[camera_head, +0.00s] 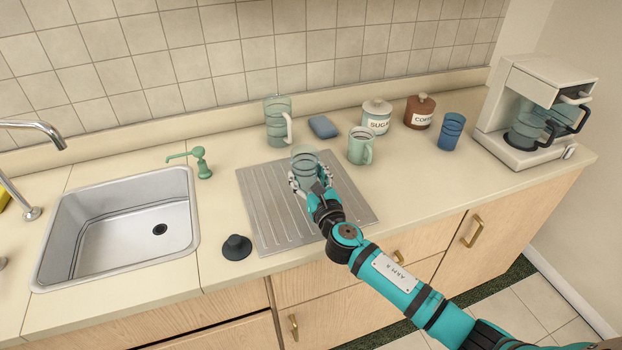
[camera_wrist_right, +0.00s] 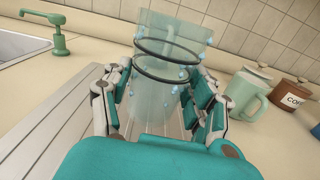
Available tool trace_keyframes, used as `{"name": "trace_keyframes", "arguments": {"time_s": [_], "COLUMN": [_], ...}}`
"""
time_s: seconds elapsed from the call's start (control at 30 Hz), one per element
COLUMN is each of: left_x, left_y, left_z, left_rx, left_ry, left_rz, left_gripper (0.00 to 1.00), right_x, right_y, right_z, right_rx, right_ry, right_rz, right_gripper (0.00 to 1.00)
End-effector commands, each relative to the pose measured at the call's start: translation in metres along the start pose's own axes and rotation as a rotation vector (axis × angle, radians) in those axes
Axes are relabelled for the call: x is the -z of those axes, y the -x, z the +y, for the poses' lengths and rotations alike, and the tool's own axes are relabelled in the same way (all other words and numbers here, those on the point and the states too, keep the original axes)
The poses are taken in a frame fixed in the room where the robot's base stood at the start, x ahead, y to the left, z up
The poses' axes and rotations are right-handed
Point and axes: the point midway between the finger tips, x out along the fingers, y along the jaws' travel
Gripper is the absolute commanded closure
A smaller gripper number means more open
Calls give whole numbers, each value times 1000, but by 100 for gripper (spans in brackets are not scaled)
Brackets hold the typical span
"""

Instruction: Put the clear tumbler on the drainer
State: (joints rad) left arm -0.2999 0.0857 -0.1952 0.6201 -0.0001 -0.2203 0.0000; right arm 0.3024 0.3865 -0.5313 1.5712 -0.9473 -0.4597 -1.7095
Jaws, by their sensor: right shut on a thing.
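The clear tumbler (camera_head: 305,165) is a see-through glass with dark rings, upright over the back part of the grey ribbed drainer (camera_head: 270,215). My right gripper (camera_head: 311,182) is shut on the tumbler. In the right wrist view the tumbler (camera_wrist_right: 165,75) stands between the two fingers (camera_wrist_right: 160,110), with the drainer's ribs (camera_wrist_right: 60,135) to the left. Whether its base touches the drainer is hidden by the gripper. My left gripper is in neither view.
Behind the drainer stand a clear pitcher (camera_head: 277,122) and a blue sponge (camera_head: 322,127). To the right are a green mug (camera_head: 360,147), canisters (camera_head: 376,115), a blue cup (camera_head: 451,132) and a coffee maker (camera_head: 520,110). A dark plug (camera_head: 236,247) lies left of the drainer, by the sink (camera_head: 120,225).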

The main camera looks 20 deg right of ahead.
Motion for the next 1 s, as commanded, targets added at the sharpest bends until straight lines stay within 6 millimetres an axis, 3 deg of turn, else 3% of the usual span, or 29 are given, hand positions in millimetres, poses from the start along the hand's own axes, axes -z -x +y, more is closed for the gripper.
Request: {"name": "trace_keyframes", "arguments": {"time_s": [0.2, 0.5, 0.97, 1.0], "left_x": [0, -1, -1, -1], "left_y": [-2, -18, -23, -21], "left_z": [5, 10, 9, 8], "left_rx": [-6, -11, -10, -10], "left_ry": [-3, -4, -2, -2], "left_rz": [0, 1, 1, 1], "left_gripper": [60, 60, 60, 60], "right_x": [2, 38, 43, 42], "right_y": [-23, -24, -24, -23], "right_z": [-14, -16, -16, -16], "right_rx": [-1, 0, -1, -1], "right_ry": [-1, -2, 0, 0], "right_rz": [-1, 0, -1, 0], "right_gripper": [87, 87, 87, 36]}}
